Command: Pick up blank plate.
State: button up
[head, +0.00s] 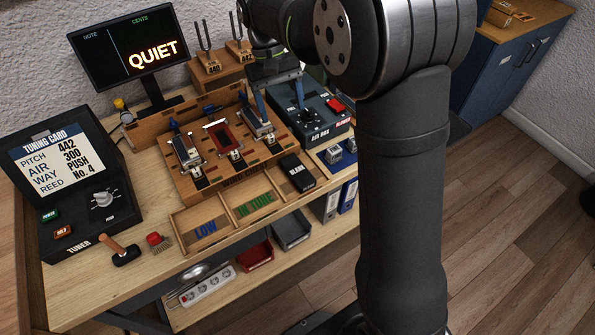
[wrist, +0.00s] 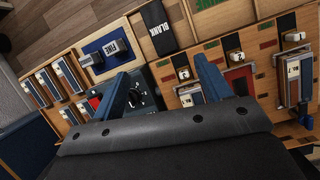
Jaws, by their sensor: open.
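The blank plate (head: 297,174) is a black block with white "BLANK" lettering, lying at the right end of the wooden tray row, beside the IN TUNE compartment. In the wrist view the blank plate (wrist: 158,27) is at the top centre, beyond the fingertips and roughly in line with the gap between them. My gripper (head: 279,97) is behind it in the head view, over the area between the wooden reed board and the air box. In the wrist view my gripper (wrist: 161,70) has its two blue fingers spread wide with nothing held between them.
The wooden board (head: 180,190) holds reed units and a red-framed slot. The air box (head: 318,122) stands right of it. LOW (head: 206,230) and IN TUNE (head: 254,205) trays lie in front.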

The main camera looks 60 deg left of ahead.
jog(key=n, duration=0.2)
send_near(297, 169)
jog(key=x, duration=0.9)
jog(key=shift+c, duration=0.4)
jog(key=c, duration=1.1)
